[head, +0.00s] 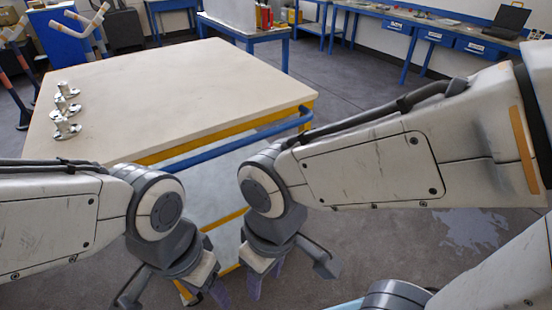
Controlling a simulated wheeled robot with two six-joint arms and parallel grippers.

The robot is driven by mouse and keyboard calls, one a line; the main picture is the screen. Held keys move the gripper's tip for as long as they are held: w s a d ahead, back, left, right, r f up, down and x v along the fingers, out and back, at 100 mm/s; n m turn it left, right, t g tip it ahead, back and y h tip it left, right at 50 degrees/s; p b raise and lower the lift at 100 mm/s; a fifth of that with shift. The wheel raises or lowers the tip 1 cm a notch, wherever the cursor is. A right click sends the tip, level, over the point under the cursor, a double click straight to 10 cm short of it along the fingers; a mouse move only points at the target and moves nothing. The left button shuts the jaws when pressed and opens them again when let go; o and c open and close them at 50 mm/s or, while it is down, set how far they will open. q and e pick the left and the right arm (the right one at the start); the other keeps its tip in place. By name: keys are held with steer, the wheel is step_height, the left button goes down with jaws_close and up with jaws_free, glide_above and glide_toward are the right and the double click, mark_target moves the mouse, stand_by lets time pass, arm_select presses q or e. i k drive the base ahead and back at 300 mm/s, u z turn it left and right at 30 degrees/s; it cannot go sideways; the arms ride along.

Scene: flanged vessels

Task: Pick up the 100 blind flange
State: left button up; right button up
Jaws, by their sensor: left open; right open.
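Several small shiny metal flanged parts stand in a row near the left edge of a pale-topped workbench: a far one (66,89), a middle one (66,106) and a near one (66,129). They are too small to tell which, if any, is the 100 blind flange. My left gripper (172,290) points down in front of the bench at the bottom of the head view, open and empty. My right gripper (288,273) is close to its right, also pointing down, open and empty. Both are well apart from the metal parts.
The workbench (190,90) has a mostly bare top, a yellow frame and a blue handle bar (235,140) along its near side. Grey floor is clear to the right.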

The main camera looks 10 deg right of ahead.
mark_target(64, 109)
steer(key=z, duration=0.5)
steer(key=k, duration=0.5)
steer(key=u, duration=1.25)
steer(key=i, duration=1.2)
steer(key=z, duration=0.05)
